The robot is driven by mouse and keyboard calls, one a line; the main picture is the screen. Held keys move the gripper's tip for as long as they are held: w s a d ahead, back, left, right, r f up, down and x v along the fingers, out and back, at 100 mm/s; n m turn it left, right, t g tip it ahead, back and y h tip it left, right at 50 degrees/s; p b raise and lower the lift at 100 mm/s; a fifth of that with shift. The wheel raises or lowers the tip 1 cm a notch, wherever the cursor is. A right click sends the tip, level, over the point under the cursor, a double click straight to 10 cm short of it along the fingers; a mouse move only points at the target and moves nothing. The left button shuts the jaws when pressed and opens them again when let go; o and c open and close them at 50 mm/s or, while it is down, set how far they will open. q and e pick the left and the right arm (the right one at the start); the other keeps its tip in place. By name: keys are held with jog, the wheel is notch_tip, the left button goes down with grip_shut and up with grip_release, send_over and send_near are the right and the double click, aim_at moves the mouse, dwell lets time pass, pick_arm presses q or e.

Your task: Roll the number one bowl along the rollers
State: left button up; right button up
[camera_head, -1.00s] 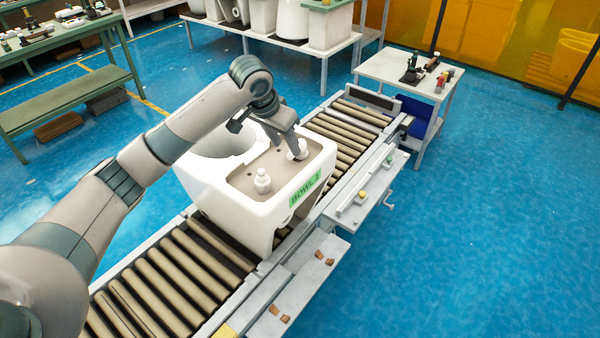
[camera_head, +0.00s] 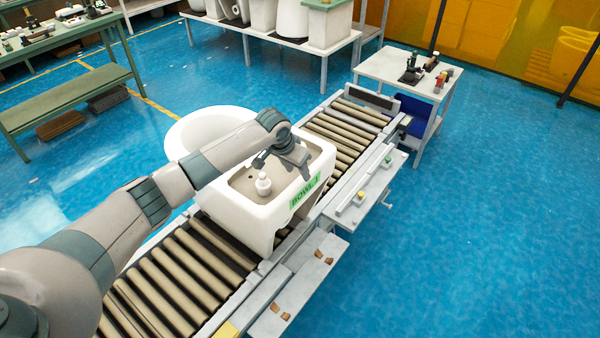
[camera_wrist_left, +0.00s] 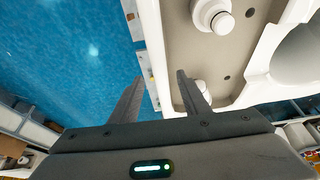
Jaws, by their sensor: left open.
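The white bowl (camera_head: 240,217) carries a green label (camera_head: 304,192) reading BOWL 1. It sits on the roller conveyor, with its round basin on the far left side and a beige recess on top. A white knob (camera_head: 263,184) stands in the recess; a second knob is hidden in the head view behind my gripper. Contact cannot be told. My right gripper is out of view.
The rollers (camera_head: 345,128) are clear beyond the bowl, up to a dark stop (camera_head: 370,97) at the far end. A side shelf (camera_head: 372,195) with small buttons runs along the right. A small table (camera_head: 398,72) with tools stands past the end.

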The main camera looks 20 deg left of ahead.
aim_at(301, 177)
pick_arm(q)
jog(key=shift+p+x, duration=0.35)
jog(key=shift+x, duration=1.8)
grip_shut()
